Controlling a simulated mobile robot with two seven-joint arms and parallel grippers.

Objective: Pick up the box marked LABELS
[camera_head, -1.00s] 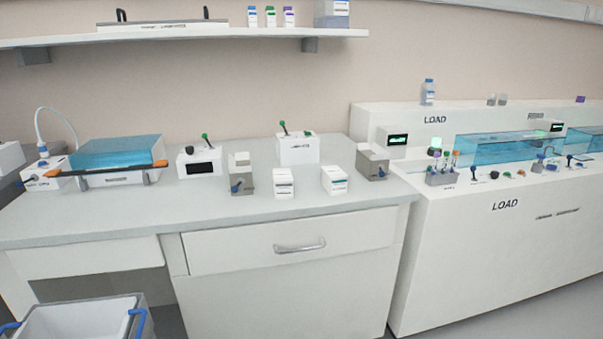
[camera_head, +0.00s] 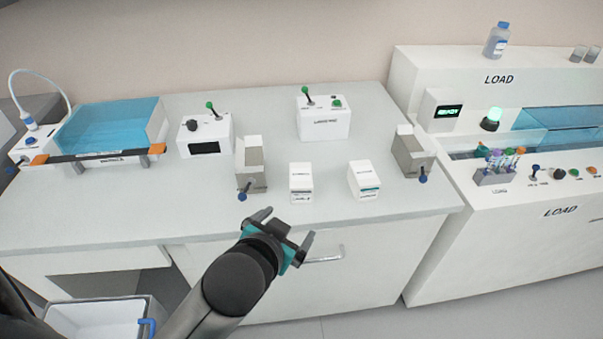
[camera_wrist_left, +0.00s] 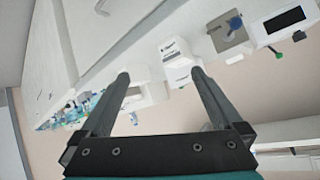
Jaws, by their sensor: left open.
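Two small white boxes stand upright on the bench in the head view. The left box (camera_head: 301,183) has dark print low on its front, which may read LABELS, though it is too small to be sure. The right box (camera_head: 364,180) has a teal stripe. My left gripper (camera_head: 275,230) is open and empty, at the bench's front edge, nearer than the left box and apart from it. In the left wrist view, the open fingers (camera_wrist_left: 160,75) point toward the bench, with a white box (camera_wrist_left: 174,50) just beyond their tips. My right gripper does not show.
Grey devices with blue knobs, one left (camera_head: 252,165) and one right (camera_head: 411,152), flank the boxes. A white device with a green-topped lever (camera_head: 323,124) stands behind. A blue-topped bath (camera_head: 112,130) is at left. Clear bench lies in front of the boxes.

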